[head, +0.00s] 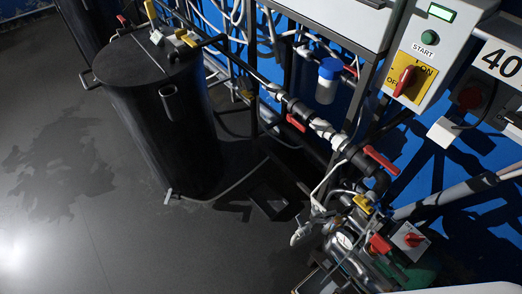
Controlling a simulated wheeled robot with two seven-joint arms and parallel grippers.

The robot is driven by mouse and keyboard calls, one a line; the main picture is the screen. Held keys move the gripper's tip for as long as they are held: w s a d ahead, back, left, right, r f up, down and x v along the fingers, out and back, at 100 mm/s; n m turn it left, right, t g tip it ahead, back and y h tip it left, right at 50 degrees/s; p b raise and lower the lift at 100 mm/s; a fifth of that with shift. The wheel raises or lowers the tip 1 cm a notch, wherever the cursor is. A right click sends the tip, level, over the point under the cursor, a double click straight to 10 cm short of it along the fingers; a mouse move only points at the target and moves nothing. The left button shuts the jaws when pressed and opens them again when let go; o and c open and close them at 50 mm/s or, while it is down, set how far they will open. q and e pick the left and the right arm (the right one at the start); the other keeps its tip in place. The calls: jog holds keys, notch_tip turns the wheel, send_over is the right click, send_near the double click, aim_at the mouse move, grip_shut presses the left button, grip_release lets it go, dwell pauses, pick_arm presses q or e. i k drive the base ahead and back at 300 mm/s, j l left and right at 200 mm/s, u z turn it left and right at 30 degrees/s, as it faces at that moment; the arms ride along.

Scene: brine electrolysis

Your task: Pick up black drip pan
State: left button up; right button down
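A dark, flat, roughly square piece that looks like the black drip pan (268,202) lies on the floor near the middle of the head view. It is right of the large black tank (165,115) and below the pipe run. Its edges blend into deep shadow, so its full outline is hard to tell. Neither of my grippers can be made out in this view.
A pipe with red-handled valves (297,122) runs above the pan. Metal fittings with a red knob (380,244) stand to its lower right. A control box with a red switch (404,81) is at upper right. Open grey floor (80,215) lies to the left.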

aim_at(271, 203)
jog(key=z, duration=0.75)
jog(key=i+j+z, duration=0.15)
jog(key=j+z, duration=0.5)
jog(key=i+j+z, duration=0.1)
jog(key=j+z, duration=0.2)
jog(key=j, duration=0.2)
jog(key=j+z, duration=0.1)
jog(key=j, duration=1)
